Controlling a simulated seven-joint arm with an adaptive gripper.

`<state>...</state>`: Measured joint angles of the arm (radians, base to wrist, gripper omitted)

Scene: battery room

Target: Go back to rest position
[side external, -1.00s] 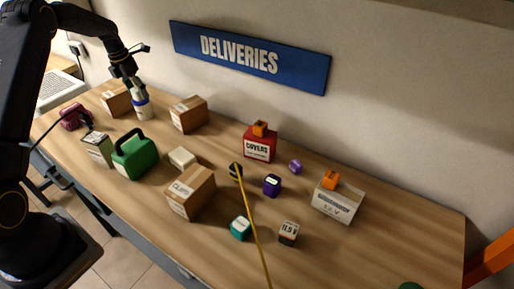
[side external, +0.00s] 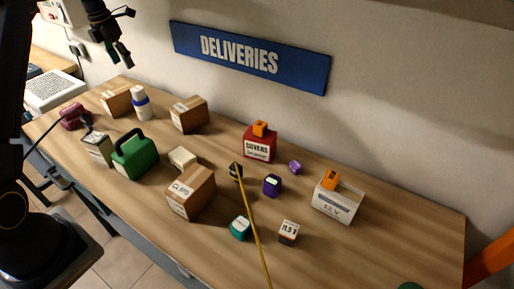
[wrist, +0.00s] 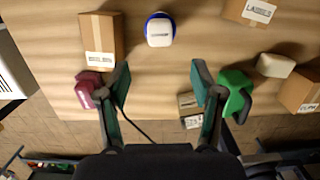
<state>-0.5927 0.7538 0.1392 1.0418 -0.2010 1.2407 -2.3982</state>
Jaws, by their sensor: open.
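My gripper (side external: 122,54) hangs in the air above the far left end of the table, in front of the wall. In the wrist view its two fingers (wrist: 158,88) are spread apart with nothing between them. A white bottle with a blue band (side external: 141,103) stands upright on the table below the gripper, clear of it. The wrist view shows the bottle (wrist: 160,30) from above, ahead of the fingertips.
Cardboard boxes (side external: 189,114) stand near the bottle. A green container with a handle (side external: 135,157), a maroon object (side external: 72,117) and a small carton (side external: 98,149) are at the left front. A blue DELIVERIES sign (side external: 250,57) is on the wall. Small blocks lie further right.

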